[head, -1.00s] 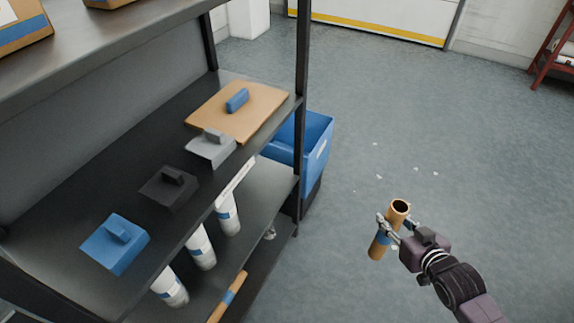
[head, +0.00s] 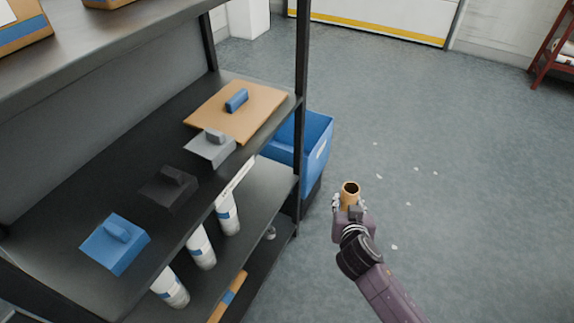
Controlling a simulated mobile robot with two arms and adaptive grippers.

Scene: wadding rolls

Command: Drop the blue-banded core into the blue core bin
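The core (head: 350,188) is a tan cardboard tube, upright with its open end facing up. My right gripper (head: 347,203) is shut on it and hides its lower part and the blue band in this view. The blue core bin (head: 317,150) stands on the floor just behind the shelf's right post, partly hidden by the shelf. The core is in front of the bin and a little to its right, apart from it in the picture. My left gripper is not in view.
The dark shelf (head: 110,185) fills the left side, its post (head: 302,90) in front of the bin. White rolls with blue bands (head: 228,215) stand on its lower level. Another blue-banded tan piece (head: 228,297) lies low down. Floor (head: 460,190) to the right is clear except small white scraps.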

